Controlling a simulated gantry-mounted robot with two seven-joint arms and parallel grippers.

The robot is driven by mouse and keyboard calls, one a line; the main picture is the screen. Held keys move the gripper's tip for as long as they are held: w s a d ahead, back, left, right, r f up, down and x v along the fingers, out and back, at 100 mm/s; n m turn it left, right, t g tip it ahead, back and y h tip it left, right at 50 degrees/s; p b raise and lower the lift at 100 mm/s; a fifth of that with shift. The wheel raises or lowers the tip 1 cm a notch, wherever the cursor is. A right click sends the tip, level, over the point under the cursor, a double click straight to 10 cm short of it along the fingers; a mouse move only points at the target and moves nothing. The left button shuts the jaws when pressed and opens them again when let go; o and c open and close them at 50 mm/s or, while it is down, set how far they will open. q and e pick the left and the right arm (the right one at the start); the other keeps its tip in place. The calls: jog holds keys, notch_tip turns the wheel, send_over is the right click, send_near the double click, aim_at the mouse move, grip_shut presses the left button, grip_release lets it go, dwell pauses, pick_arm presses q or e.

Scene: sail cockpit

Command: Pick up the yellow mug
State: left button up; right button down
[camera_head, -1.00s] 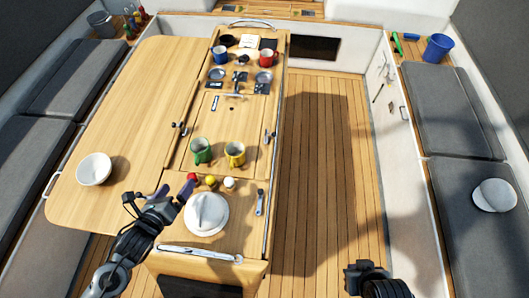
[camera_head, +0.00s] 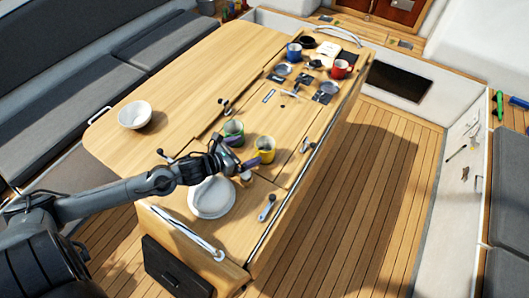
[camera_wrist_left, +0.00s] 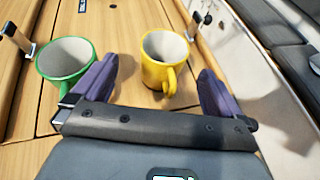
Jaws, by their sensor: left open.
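The yellow mug (camera_head: 265,152) stands upright on the wooden table, right of the green mug (camera_head: 233,128). My left gripper (camera_head: 245,153) is open just in front of it, with purple fingers spread. In the left wrist view the yellow mug (camera_wrist_left: 158,62) shows beyond and between the two fingers (camera_wrist_left: 157,75), its handle turned towards the gripper. The green mug (camera_wrist_left: 62,62) is just outside the left finger there. I cannot tell whether either finger touches a mug. My right gripper is out of view.
A white bowl (camera_head: 135,115) stands at left. Blue mug (camera_head: 294,52) and red mug (camera_head: 342,68) stand at the far end. The floor right of the table is clear.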

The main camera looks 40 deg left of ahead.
aim_at(272, 141)
pick_arm(q)
jog(key=shift+d+p+x, duration=0.2)
jog(key=shift+p+x, duration=0.05)
jog(key=shift+x, duration=1.55)
jog(key=shift+d+p+x, duration=0.2)
jog(key=shift+x, duration=1.55)
jog(key=c, duration=1.1)
jog(key=shift+o, duration=0.2)
jog(key=shift+r, duration=0.1)
